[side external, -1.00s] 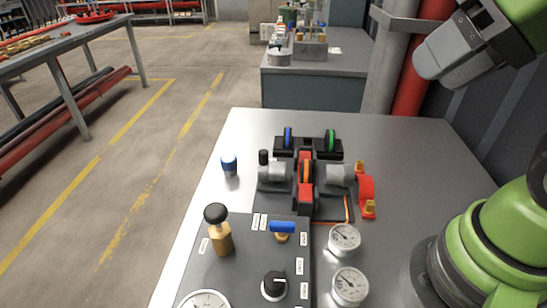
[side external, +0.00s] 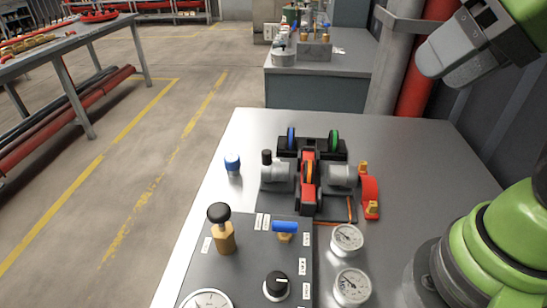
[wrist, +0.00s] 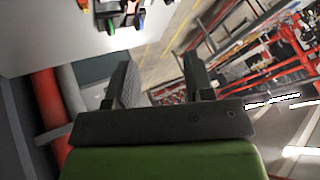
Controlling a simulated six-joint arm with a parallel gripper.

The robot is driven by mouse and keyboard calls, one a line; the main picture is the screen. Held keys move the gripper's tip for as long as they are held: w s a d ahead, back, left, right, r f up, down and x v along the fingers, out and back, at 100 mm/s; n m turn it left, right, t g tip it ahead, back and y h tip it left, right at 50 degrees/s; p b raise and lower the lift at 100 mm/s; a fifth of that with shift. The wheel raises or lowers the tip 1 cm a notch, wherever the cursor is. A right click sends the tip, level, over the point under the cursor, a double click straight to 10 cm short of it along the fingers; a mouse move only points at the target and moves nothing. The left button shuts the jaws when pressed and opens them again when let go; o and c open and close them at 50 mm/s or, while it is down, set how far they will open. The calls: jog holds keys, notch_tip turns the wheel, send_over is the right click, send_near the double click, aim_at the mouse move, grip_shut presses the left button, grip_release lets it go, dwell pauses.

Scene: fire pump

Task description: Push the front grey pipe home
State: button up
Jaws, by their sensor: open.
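On the metal table stands a pump assembly with a red middle block (side external: 308,180). A grey cylindrical pipe piece (side external: 276,176) with a black knob is on its left, and another grey pipe piece (side external: 341,175) is on its right, beside a red flange (side external: 370,195). I cannot tell which is the front pipe or how deep either sits. My gripper (wrist: 158,60) is open and empty in the wrist view, with its two dark fingers well apart. It is high and far from the pump; its fingers are not clear in the side view.
A blue cap (side external: 233,163) stands at the left table edge. The table is clear behind and right of the pump.

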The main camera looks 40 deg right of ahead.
jog(key=w+r+n+g, duration=0.1)
jog(key=w+n+g, duration=0.1)
jog(key=w, duration=0.4)
jog(key=n+g+h, duration=0.2)
jog(key=n+g, duration=0.3)
jog(key=n, duration=0.3)
send_over(267, 151)
notch_tip(267, 151, down, 15)
jog(key=shift+s+f, duration=0.1)
jog(key=shift+f, duration=0.7)
notch_tip(267, 151, down, 9)
